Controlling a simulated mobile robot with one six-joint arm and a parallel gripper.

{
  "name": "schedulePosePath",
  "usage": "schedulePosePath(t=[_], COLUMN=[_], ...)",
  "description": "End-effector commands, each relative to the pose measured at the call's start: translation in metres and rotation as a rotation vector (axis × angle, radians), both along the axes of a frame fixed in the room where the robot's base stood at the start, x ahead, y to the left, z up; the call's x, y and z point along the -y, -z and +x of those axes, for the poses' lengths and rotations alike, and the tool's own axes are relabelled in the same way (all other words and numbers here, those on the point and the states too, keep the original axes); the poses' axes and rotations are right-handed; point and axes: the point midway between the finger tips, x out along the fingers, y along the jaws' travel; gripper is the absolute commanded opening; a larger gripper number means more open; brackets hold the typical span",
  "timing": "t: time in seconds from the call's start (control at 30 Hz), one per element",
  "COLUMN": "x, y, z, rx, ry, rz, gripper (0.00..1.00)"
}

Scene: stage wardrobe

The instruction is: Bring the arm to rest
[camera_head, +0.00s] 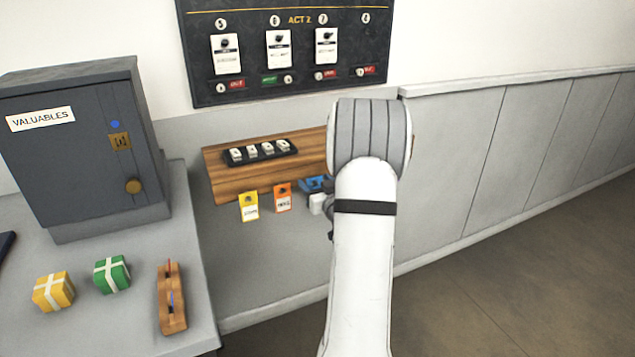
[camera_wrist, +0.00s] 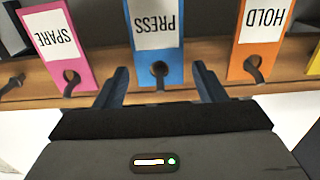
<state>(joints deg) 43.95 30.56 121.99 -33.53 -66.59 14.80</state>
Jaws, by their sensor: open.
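In the wrist view, my gripper (camera_wrist: 161,76) is open, with one dark finger on either side of the lower end of a blue tag marked PRESS (camera_wrist: 155,30). The tag hangs on a dark hook, and I cannot tell whether the fingers touch it. In the head view, my arm (camera_head: 363,255) reaches forward over the wooden shelf and hides most of the gripper.
A pink SPARE tag (camera_wrist: 62,45) and an orange HOLD tag (camera_wrist: 262,35) hang close on either side. The wooden shelf (camera_head: 225,185) holds a dark block strip (camera_head: 262,153). A grey VALUABLES safe (camera_head: 75,150) stands left. Open floor (camera_head: 530,250) lies right.

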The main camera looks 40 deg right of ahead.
Motion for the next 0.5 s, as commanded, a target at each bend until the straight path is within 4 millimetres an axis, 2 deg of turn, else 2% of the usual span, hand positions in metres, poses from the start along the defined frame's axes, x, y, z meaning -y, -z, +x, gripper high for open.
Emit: schedulePosePath(t=[0.03, 0.1, 0.3, 0.5], x=[0.0, -0.004, -0.01, -0.015], y=[-0.003, -0.001, 0.002, 0.002], z=[0.0, -0.02, -0.057, -0.075], rx=[-0.001, -0.001, -0.001, 0.0], ry=[0.0, 0.003, 0.003, 0.001], rz=[0.001, 0.0, 0.0, 0.0], gripper=[0.64, 0.64, 0.64, 0.64])
